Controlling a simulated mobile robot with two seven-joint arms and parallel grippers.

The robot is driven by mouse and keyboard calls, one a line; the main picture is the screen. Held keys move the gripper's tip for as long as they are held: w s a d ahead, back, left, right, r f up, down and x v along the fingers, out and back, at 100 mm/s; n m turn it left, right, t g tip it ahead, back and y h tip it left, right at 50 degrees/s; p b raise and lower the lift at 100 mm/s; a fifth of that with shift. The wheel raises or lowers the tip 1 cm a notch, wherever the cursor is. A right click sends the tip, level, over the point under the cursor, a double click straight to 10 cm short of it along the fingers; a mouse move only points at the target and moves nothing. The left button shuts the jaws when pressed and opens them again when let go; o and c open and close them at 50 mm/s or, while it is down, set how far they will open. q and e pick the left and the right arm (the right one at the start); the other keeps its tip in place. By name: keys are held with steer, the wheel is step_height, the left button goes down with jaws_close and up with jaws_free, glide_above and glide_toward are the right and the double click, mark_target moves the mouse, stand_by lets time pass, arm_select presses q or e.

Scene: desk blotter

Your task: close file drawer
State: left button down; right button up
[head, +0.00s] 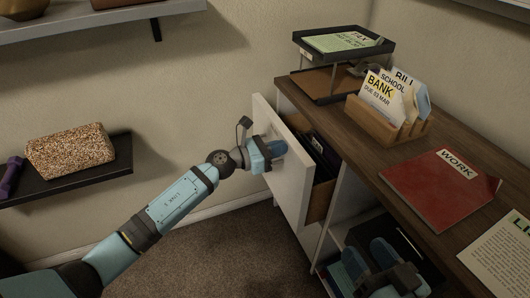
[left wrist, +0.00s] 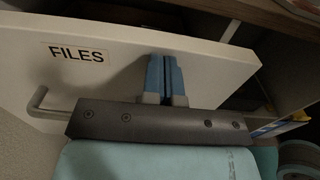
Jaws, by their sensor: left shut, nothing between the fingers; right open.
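The file drawer (head: 294,188) stands partly pulled out of the desk, its white front facing left. Dark folders (head: 318,155) show inside it. My left gripper (head: 277,148) is shut and empty at the outer face of the drawer front. In the left wrist view its fingers (left wrist: 166,62) are together against or very close to the white front (left wrist: 115,65), right of the FILES label (left wrist: 77,54). The metal handle (left wrist: 38,106) is at the left, apart from the fingers. My right gripper (head: 384,252) is open and empty, low at the right.
The desktop (head: 345,140) holds a tiered tray (head: 328,88), a wooden letter holder (head: 390,128) with cards, a red WORK folder (head: 438,188) and a paper sheet (head: 500,258). Carpet is clear below the drawer.

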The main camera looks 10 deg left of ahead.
arm_select(q)
steer(key=b+x, duration=0.2)
steer(key=x, duration=0.8)
steer(key=shift+w+d, duration=0.25)
steer(key=shift+d, duration=0.05)
arm_select(e)
steer(key=shift+f+n+g, duration=0.4)
steer(key=shift+f, duration=0.45)
arm_select(q)
steer(key=shift+r, duration=0.25)
arm_select(e)
steer(key=shift+a, duration=0.1)
arm_select(q)
steer(key=shift+r, duration=0.1)
arm_select(e)
steer(key=shift+f, duration=0.1)
